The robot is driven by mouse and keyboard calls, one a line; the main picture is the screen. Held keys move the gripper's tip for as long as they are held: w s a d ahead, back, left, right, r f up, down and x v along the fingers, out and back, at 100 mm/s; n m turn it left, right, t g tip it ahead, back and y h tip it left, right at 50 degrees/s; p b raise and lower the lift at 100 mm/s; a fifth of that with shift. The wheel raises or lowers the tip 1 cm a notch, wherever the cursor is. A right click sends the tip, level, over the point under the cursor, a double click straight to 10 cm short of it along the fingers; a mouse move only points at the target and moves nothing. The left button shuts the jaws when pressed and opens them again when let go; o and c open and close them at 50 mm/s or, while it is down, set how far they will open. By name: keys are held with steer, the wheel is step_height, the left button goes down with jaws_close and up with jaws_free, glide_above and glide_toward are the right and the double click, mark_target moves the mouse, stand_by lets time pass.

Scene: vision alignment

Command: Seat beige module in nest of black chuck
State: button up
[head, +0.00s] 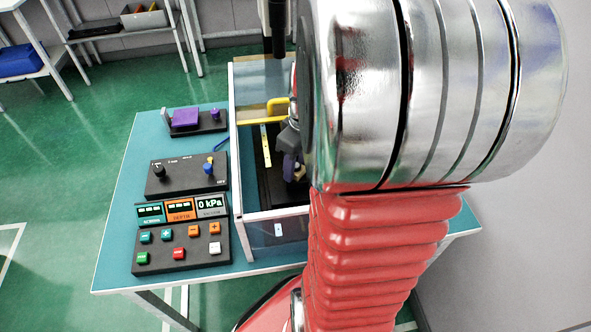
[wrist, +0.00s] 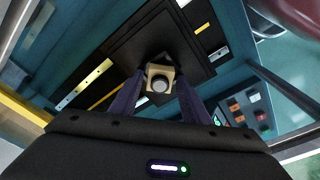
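The beige module (wrist: 160,72), a small block with a round silver lens, sits between the two purple fingertips of my gripper (wrist: 161,80) in the wrist view. The fingers close on its left and right sides. The black chuck (wrist: 128,48) lies beneath as stacked dark plates, and the module hides most of its middle, so the nest and any gap below cannot be judged. In the head view, my gripper (head: 291,165) is inside the framed enclosure, with a bit of the beige module (head: 299,173) showing; my arm hides the rest.
A control panel (head: 182,250) with coloured buttons and a display (head: 211,204) reading 0 kPa stands left of the enclosure (head: 240,180). A knob box (head: 187,174) and a purple block on a black base (head: 196,120) stand behind. A yellow bar (head: 278,106) crosses inside.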

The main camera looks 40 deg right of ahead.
steer(key=c, duration=0.9)
steer(key=shift+r, duration=0.1)
step_height(320, 180, up, 18)
stand_by(0.3)
stand_by(0.4)
glide_above(297, 165)
step_height(297, 165, down, 5)
steer(key=f+n, duration=0.1)
steer(key=n, duration=0.1)
steer(key=f+n, duration=0.1)
steer(key=f, duration=0.1)
steer(key=f+n, duration=0.2)
steer(key=shift+s+a+f+n+y, duration=0.2)
steer(key=shift+s+f+n+y, duration=0.1)
steer(key=shift+y, duration=0.1)
steer(key=shift+w+f+n, duration=0.15)
steer(key=shift+f+n, duration=0.2)
steer(key=shift+n, duration=0.65)
steer(key=shift+w+d+n+g, duration=0.15)
steer(key=shift+n+g, duration=0.15)
steer(key=shift+n, duration=0.4)
